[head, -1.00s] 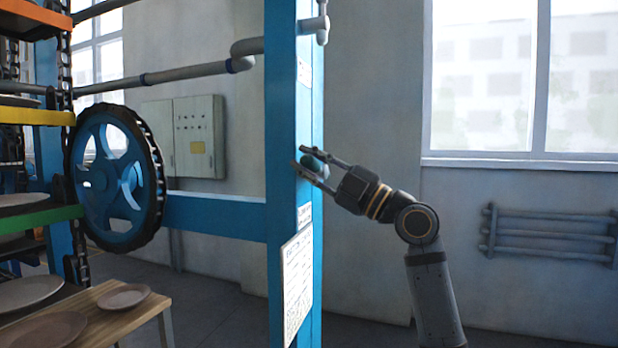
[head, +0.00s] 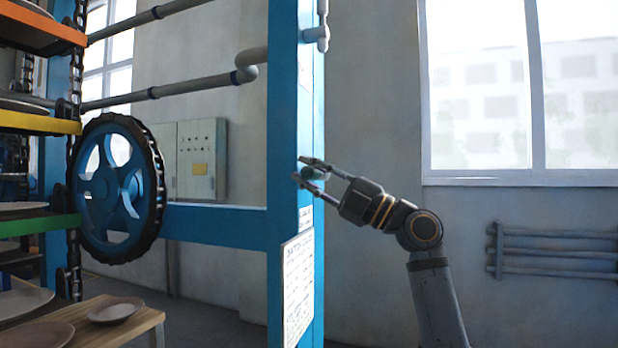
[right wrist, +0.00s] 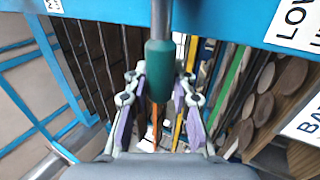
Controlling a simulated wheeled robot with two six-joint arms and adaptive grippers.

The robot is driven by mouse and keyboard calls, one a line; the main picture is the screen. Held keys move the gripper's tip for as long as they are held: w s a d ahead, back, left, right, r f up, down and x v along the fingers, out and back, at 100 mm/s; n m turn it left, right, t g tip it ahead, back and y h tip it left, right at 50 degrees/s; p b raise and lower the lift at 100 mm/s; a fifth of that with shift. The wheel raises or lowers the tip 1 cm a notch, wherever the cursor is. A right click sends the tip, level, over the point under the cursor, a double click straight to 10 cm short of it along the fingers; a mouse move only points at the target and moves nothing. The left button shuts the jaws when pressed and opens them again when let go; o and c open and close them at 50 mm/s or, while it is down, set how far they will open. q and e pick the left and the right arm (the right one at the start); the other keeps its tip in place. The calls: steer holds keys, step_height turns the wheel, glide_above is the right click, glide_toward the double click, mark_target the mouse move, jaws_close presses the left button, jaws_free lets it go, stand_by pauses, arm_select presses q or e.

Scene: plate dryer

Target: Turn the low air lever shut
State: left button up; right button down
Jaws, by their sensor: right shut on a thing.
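The low air lever shows in the right wrist view as a dark green handle (right wrist: 159,70) on a grey rod, hanging in front of the blue post. A white sign (right wrist: 298,22) on the blue post beside it reads "LOW", with the rest cut off. My right gripper (right wrist: 160,88) is shut on the handle, one finger on each side of it. My left gripper is not in view.
A large blue wheel (head: 118,190) and racks with plates stand at left. A wooden bench (head: 128,324) with plates is below. A paper notice (head: 298,290) hangs on the post. Pipes (head: 560,252) run along the right wall. Free room lies right of the post.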

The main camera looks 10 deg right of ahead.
steer(key=shift+f, duration=0.1)
steer(key=c, duration=1.4)
jaws_free()
steer(key=v, duration=1.2)
